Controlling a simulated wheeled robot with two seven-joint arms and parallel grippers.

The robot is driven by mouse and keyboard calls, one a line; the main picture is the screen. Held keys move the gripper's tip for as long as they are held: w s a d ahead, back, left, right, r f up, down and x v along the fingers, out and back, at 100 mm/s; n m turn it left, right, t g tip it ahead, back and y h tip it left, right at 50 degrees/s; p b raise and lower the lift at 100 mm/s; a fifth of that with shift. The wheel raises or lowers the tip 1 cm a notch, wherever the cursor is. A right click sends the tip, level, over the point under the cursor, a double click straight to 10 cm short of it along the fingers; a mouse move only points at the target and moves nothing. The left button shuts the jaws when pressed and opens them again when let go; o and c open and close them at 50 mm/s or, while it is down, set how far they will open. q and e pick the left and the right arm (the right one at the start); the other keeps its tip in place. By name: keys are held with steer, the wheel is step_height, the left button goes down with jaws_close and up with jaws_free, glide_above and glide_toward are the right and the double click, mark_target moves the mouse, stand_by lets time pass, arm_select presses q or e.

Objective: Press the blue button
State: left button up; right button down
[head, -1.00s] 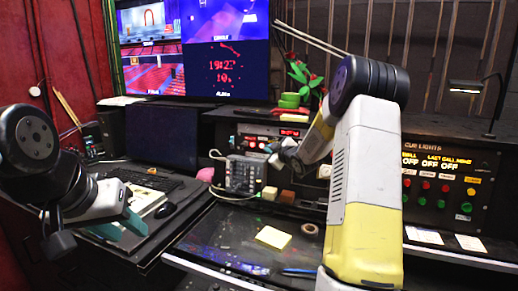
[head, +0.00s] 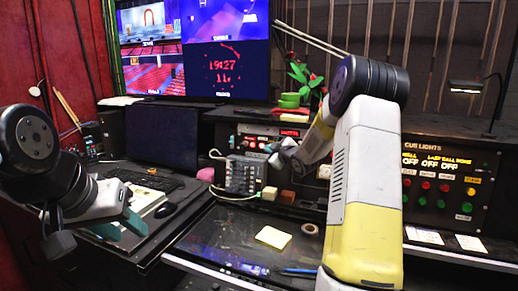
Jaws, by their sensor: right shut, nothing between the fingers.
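I cannot make out a blue button in the head view. A grey box with small keys and a cable (head: 243,176) stands on the desk in the middle. My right gripper (head: 274,158) is shut and empty, just right of and above that box, in front of the rack with red lit displays. I cannot tell whether it touches anything. My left gripper (head: 122,226), with teal fingers, hangs at the left by the laptop-side desk, away from the box; its finger gap is unclear. My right forearm hides part of the desk and rack.
A cue lights panel (head: 440,182) at the right has red, green and yellow buttons. A yellow note pad (head: 273,237) and a tape roll (head: 310,229) lie on the dark desk. Small blocks (head: 287,196) sit near the grey box. A black mouse (head: 165,210) lies at left.

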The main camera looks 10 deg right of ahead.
steer(key=shift+w, duration=0.1)
steer(key=shift+w+d, duration=0.25)
steer(key=shift+w+d+f, duration=0.1)
steer(key=shift+w+d, duration=0.1)
steer(key=shift+w, duration=0.15)
stand_by(0.7)
steer(key=shift+s, duration=0.15)
steer(key=shift+s+a, duration=0.45)
steer(key=shift+s, duration=0.1)
steer(key=s+a, duration=0.1)
steer(key=s, duration=0.1)
steer(key=s+a+r, duration=0.1)
steer(key=s, duration=0.1)
steer(key=shift+a, duration=0.35)
stand_by(0.7)
